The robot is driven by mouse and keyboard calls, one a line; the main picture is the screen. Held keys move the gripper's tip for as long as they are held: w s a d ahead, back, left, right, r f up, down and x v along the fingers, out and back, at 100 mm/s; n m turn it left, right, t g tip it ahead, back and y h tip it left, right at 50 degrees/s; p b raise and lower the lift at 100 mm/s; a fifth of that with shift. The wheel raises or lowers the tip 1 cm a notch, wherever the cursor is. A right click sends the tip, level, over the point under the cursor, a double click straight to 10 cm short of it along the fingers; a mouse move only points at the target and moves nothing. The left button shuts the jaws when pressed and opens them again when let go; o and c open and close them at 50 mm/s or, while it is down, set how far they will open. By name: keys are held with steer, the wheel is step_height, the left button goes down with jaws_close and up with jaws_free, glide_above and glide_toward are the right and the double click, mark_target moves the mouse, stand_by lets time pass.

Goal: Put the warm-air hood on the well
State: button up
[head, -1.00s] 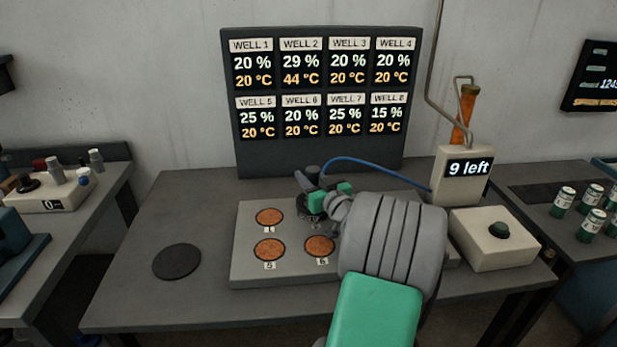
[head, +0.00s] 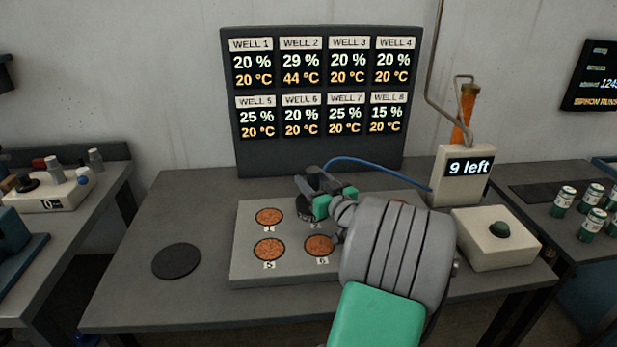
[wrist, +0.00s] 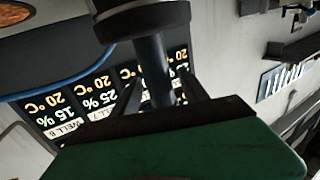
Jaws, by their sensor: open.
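The dark warm-air hood (head: 303,213) sits over the well in the second place of the back row, mostly hidden behind my gripper (head: 315,183). Its blue hose (head: 375,164) runs right toward the white box. In the wrist view the hood's dark stem (wrist: 154,70) stands between the two fingers of my gripper (wrist: 160,90), with a wider dark disc (wrist: 140,20) beyond. The fingers are open around or beside the stem; I cannot tell if they touch it. The display board (head: 320,150) reads 29 % and 44 °C for well 2, and 20 °C for the other wells.
The grey well plate (head: 245,277) shows copper-coloured wells; my arm hides its right part. A round black pad (head: 176,261) lies left of it. A white box reading "9 left" (head: 444,188) and a box with a green button (head: 499,231) stand right. The table's left front is clear.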

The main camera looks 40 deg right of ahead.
steer(key=b+v, duration=0.1)
steer(key=v, duration=0.8)
steer(key=shift+s, duration=0.25)
